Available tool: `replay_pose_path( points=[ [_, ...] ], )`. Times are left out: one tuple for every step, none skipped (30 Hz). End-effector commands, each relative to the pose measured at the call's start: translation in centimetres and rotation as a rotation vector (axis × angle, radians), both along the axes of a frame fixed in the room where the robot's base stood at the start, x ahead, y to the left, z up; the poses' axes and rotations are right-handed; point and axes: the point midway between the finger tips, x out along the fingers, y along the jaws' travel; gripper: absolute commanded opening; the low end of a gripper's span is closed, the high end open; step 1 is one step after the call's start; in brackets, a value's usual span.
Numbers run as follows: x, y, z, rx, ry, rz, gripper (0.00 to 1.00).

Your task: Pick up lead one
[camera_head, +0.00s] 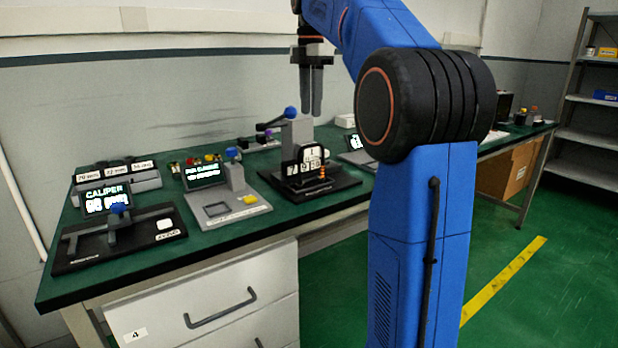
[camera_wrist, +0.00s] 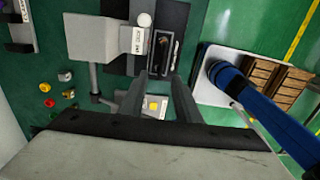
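My gripper (camera_head: 312,113) hangs pointing down above the back of the green bench, high over the devices. Its two dark fingers also show in the wrist view (camera_wrist: 161,78), apart with nothing between them. I cannot make out any thing marked as lead one.
A black device with a number dial (camera_head: 318,185) and a blue-knobbed lever stands below my gripper. A display station (camera_head: 205,173) and a caliper stand (camera_head: 107,198) are left of it. Several coloured knobs (camera_wrist: 45,88) stand near the wall. Shelves (camera_head: 590,135) are at right.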

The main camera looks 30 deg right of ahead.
Motion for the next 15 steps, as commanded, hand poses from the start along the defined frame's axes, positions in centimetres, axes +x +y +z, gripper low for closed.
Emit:
replay_pose_path(
  points=[
    [-0.1,0.0,-0.9,0.001,0.002,0.0,0.3],
    [-0.1,0.1,-1.4,0.001,0.002,0.0,0.3],
    [-0.1,0.1,-2.2,0.001,0.002,-0.001,0.3],
    [-0.1,0.1,-2.7,0.001,0.001,-0.001,0.3],
    [-0.2,0.1,-3.2,0.001,0.003,-0.001,0.3],
    [-0.1,0.0,-3.9,0.001,0.002,-0.001,0.3],
    [-0.1,0.1,-4.5,0.001,0.003,-0.001,0.3],
    [-0.1,0.1,-5.0,0.001,0.001,-0.001,0.3],
    [-0.2,0.1,-5.7,0.001,0.002,-0.001,0.3],
    [-0.1,0.1,-6.2,0.0,0.001,-0.001,0.3],
    [-0.1,0.1,-6.8,0.0,0.001,-0.001,0.3],
    [-0.2,0.1,-7.4,0.0,0.001,-0.001,0.3],
    [-0.1,0.1,-7.9,0.0,0.001,-0.001,0.3],
    [-0.1,0.1,-8.3,0.0,0.001,-0.002,0.3],
    [-0.1,0.1,-8.8,0.001,0.001,-0.002,0.3]
  ],
)
